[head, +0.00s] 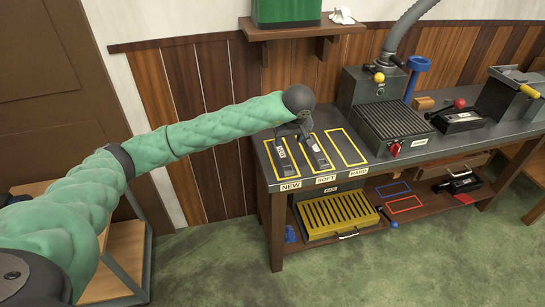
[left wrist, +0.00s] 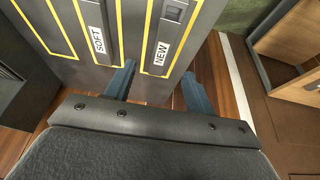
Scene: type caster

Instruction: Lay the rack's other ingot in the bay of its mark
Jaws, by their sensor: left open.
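Three yellow-outlined bays marked NEW (head: 290,186), SOFT (head: 326,179) and HARD (head: 358,172) lie on the left end of the dark bench top. A dark ingot (head: 283,152) lies in the NEW bay and another dark ingot (head: 317,150) lies in the SOFT bay; the HARD bay looks empty. My left gripper (head: 293,128) is above the far part of the NEW and SOFT bays, partly hidden by its own wrist. In the left wrist view its blue fingers (left wrist: 158,88) are apart with nothing between them, and part of the NEW ingot (left wrist: 173,11) shows beyond.
A grated machine (head: 394,120) with a grey hose stands right of the bays. A yellow slatted tray (head: 338,213) sits on the lower shelf, which also has blue and red outlines. A shelf with a green box (head: 286,12) hangs above the left end.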

